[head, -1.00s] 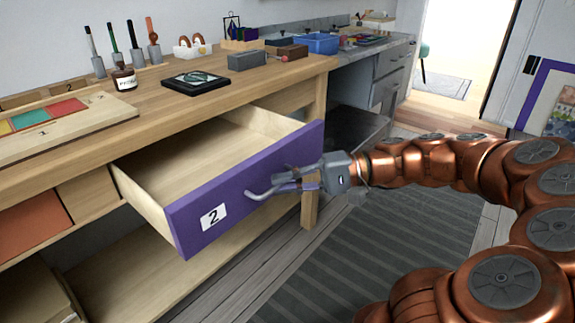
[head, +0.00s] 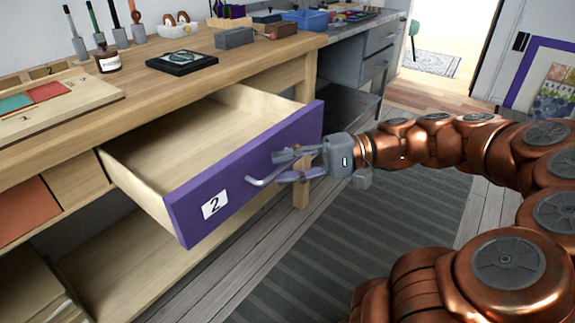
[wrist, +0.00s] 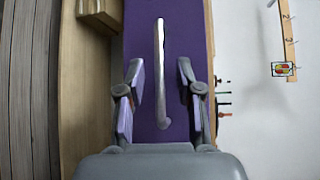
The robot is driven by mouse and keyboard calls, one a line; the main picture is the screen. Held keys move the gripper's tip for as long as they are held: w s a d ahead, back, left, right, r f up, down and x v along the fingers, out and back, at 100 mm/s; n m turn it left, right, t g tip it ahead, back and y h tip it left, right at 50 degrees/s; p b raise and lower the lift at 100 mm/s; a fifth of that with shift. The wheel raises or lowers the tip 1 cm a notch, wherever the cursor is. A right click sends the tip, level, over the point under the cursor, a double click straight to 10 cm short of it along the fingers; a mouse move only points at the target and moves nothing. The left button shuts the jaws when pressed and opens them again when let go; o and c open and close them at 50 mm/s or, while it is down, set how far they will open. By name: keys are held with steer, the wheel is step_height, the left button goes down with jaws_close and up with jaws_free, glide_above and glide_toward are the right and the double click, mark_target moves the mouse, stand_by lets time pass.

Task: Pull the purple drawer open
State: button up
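The purple drawer (head: 245,170) bears a white label with the number 2. It stands well out from the wooden workbench, and its pale inside looks empty. Its grey bar handle (head: 262,180) sticks out from the front. My gripper (head: 280,167) is at the handle, near the right end of the drawer front. In the wrist view, the handle (wrist: 161,60) runs between the two spread fingers of my gripper (wrist: 160,66), with a gap visible on both sides. The purple front (wrist: 160,130) lies behind it.
The workbench top (head: 110,110) holds a black tray (head: 182,62), a grey block (head: 235,38) and a small jar (head: 107,60). A wooden bench leg (head: 301,192) stands below the drawer's right end. A striped dark rug (head: 380,225) covers open floor in front.

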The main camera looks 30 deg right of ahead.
steer(key=v, duration=1.2)
stand_by(0.7)
steer(key=s+a+r+n+g+h+p, duration=0.2)
steer(key=a+r+g+h+p, duration=0.15)
steer(key=a+r+p, duration=0.45)
steer(key=s+a+r+n+g+h+p, duration=0.2)
steer(key=a+r+g+h+p, duration=0.15)
steer(key=a+p, duration=0.8)
steer(key=s+d+r+n+h+p, duration=0.1)
steer(key=s+r+h+p, duration=0.7)
steer(key=p, duration=1.1)
step_height(320, 180, up, 3)
steer(key=shift+s+d+f+n+g+p, duration=0.1)
steer(key=shift+s+d+n+g+p, duration=0.3)
steer(key=shift+s, duration=0.65)
